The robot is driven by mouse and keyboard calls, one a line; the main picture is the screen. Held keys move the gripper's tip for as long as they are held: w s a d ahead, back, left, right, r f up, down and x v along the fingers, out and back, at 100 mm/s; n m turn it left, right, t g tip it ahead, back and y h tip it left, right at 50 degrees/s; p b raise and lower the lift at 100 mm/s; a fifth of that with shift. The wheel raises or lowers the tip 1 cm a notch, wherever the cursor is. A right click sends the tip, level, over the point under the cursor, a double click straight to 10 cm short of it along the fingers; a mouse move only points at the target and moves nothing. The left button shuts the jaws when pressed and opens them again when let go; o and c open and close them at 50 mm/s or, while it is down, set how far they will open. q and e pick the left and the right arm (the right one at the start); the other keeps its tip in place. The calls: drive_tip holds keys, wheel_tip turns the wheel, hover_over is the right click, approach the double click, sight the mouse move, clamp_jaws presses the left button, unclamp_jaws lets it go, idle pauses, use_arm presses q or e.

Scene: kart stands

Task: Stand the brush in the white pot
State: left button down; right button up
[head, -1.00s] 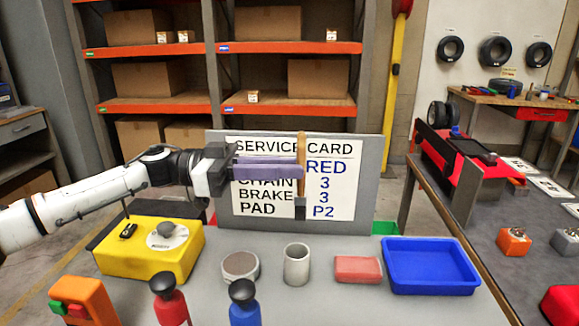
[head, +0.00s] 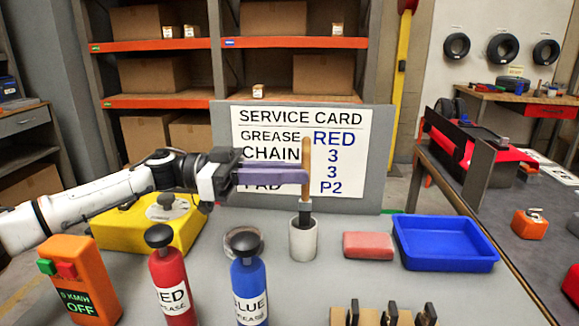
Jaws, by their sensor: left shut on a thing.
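The brush (head: 306,156) is upright, with its wooden handle up and its dark end down. My left gripper (head: 304,176) is shut on the handle, reaching in from the left in front of the service card. The white pot (head: 303,243) stands upright on the grey table below the gripper. The brush's dark lower end is at the pot's mouth, seemingly just inside the rim. I cannot tell whether it touches the bottom. My right gripper is not in view.
A pink block (head: 368,246) and a blue tray (head: 446,258) are right of the pot. A red bottle (head: 173,290) and a blue bottle (head: 249,295) stand in front, left of it. The service card board (head: 225,215) stands behind. A yellow box (head: 125,230) is at left.

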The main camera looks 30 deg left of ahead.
use_arm(q)
drive_tip(key=shift+f+b, duration=0.35)
drive_tip(key=shift+f, duration=1.5)
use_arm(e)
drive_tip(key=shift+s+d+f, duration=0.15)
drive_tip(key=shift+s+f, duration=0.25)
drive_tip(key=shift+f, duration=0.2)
use_arm(q)
drive_tip(key=c, duration=1.7)
unclamp_jaws()
drive_tip(key=shift+o, duration=0.2)
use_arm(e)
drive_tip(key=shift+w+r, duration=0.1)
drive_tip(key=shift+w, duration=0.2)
use_arm(q)
wheel_tip(320, 180, up, 10)
drive_tip(key=p, duration=0.2)
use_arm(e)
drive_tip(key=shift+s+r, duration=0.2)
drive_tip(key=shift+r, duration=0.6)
